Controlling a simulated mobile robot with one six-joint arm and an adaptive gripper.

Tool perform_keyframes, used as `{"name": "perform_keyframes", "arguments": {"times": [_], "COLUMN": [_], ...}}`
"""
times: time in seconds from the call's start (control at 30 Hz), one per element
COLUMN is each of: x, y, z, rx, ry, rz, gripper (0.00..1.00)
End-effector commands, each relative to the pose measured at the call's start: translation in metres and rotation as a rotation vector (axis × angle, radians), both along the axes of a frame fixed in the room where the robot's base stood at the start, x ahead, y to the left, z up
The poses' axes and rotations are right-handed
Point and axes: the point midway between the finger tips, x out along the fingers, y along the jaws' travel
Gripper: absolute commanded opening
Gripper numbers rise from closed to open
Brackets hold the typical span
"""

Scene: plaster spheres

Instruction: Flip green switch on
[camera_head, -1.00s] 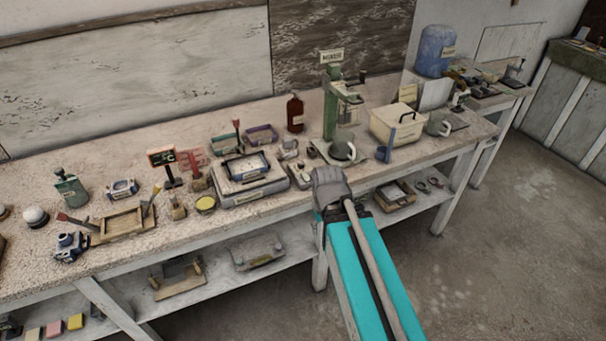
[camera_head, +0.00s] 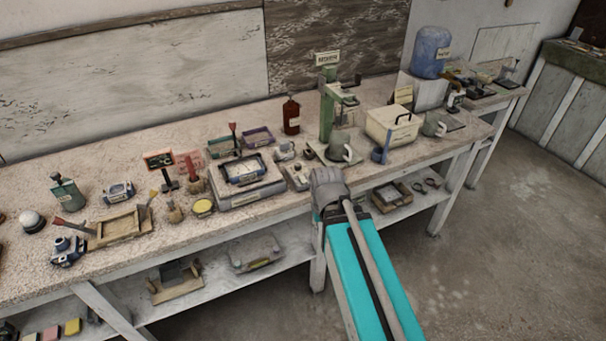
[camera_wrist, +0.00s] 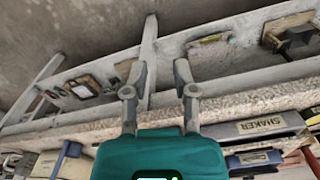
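I cannot make out a green switch in either view. A green stand machine (camera_head: 327,112) with a label on top stands on the workbench (camera_head: 120,170), behind my gripper in the head view. A small grey box with little knobs (camera_head: 298,177) lies near the bench's front edge; its details are too small to tell. My gripper (camera_wrist: 162,70) is open and empty in the wrist view, its two fingers apart. In the head view my wrist (camera_head: 328,187) is at the bench's front edge, and the fingers are hidden there.
A grey shaker (camera_head: 245,192) lies left of my wrist; its label shows in the wrist view (camera_wrist: 260,126). A lower shelf (camera_head: 215,280) holds trays. The floor (camera_head: 500,260) is clear at right.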

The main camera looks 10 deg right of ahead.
Motion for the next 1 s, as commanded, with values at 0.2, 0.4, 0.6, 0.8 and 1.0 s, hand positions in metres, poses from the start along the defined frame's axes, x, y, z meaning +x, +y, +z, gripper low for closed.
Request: {"name": "perform_keyframes", "arguments": {"times": [0.2,0.4,0.6,0.8,1.0], "x": [0.025,0.061,0.102,0.142,0.183], "y": [0.001,0.002,0.003,0.004,0.005], "z": [0.015,0.035,0.057,0.079,0.101], "rx": [0.006,0.02,0.041,0.068,0.101], "ry": [-0.016,-0.04,-0.067,-0.09,-0.108], "rz": [-0.11,-0.295,-0.514,-0.732,-0.951], "gripper": [0.0,0.0,0.0,0.0,0.0]}}
